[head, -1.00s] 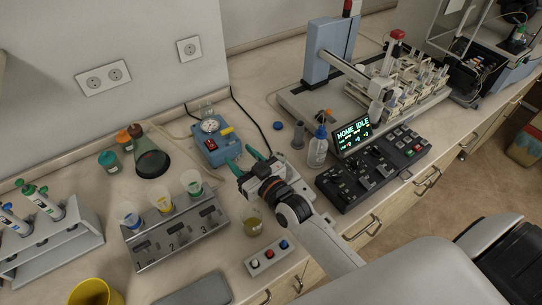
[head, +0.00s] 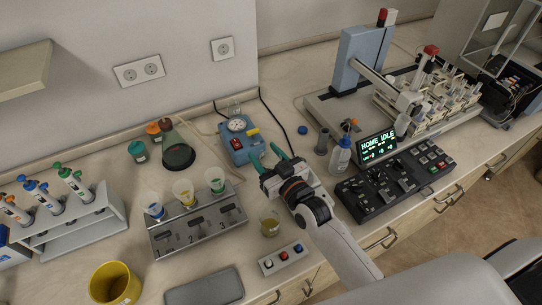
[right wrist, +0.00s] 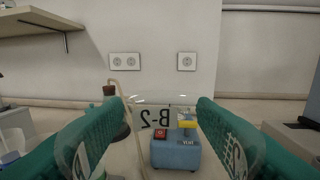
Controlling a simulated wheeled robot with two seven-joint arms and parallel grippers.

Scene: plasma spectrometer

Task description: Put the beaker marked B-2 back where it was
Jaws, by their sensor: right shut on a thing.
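The beaker marked B-2 (right wrist: 150,117) is clear glass and sits between the green fingers of my right gripper (right wrist: 160,125) in the right wrist view. Its marking reads mirrored through the glass, with the blue device behind it. In the head view my right gripper (head: 268,158) is shut on it, just right of the blue device, above the bench. The beaker is hard to make out there, and I cannot tell whether its base touches the bench. My left gripper is not in view.
The blue device (head: 238,147) with a round dial stands close by. A small beaker of yellowish liquid (head: 270,225) stands near my right forearm. A numbered rack (head: 197,232) holds several cups. A wash bottle (head: 340,155) and a control panel (head: 395,180) stand to the right.

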